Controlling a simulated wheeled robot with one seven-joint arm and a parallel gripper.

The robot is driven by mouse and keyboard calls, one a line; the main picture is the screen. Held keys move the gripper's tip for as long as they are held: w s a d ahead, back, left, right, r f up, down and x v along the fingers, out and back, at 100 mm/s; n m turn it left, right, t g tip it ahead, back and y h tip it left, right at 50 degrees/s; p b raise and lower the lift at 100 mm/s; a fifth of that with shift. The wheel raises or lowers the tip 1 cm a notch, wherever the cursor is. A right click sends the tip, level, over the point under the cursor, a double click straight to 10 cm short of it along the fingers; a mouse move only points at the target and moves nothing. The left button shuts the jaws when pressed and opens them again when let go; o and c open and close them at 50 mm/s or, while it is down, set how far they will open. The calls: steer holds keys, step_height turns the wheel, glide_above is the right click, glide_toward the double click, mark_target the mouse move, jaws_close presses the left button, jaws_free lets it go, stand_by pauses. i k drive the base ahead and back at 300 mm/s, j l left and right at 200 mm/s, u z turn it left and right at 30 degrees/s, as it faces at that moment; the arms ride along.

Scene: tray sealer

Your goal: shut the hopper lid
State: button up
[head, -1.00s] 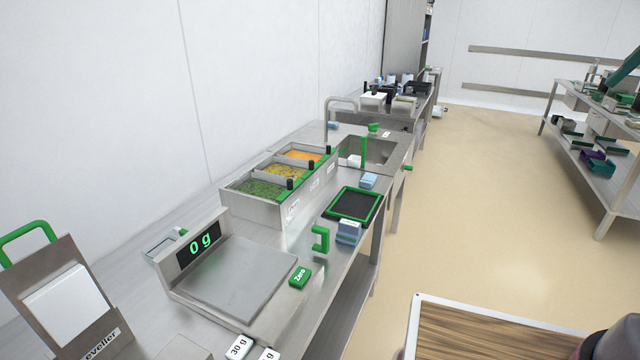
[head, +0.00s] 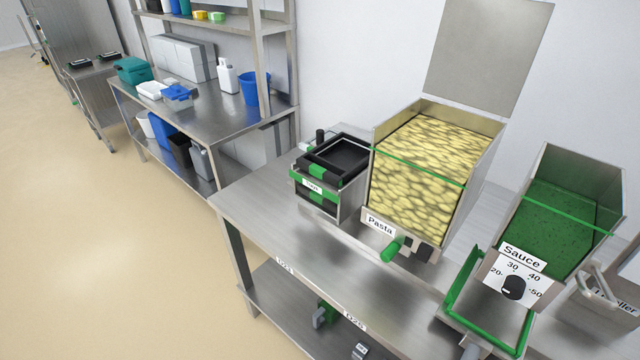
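The pasta hopper (head: 378,218) stands on the steel bench in the head view, filled with pale yellow pasta almost to its rim. Its flat grey lid (head: 487,52) stands upright at the back, so the hopper is open. A green line runs across the hopper near its top. A "Pasta" label and a green handle (head: 391,250) are on its front. The sauce hopper (head: 613,210) to its right holds green sauce and shows no lid over it. My gripper is not in view.
A stack of black trays (head: 338,153) in a green-trimmed holder stands left of the pasta hopper. A green frame (head: 466,290) sits before the sauce hopper. A shelved bench (head: 215,125) with tubs stands farther left. The floor (head: 130,250) at left is clear.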

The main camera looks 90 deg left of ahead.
mark_target(484, 53)
steer(key=k+l+u, duration=0.1)
steer(key=u, duration=2.65)
steer(key=k+l, duration=0.05)
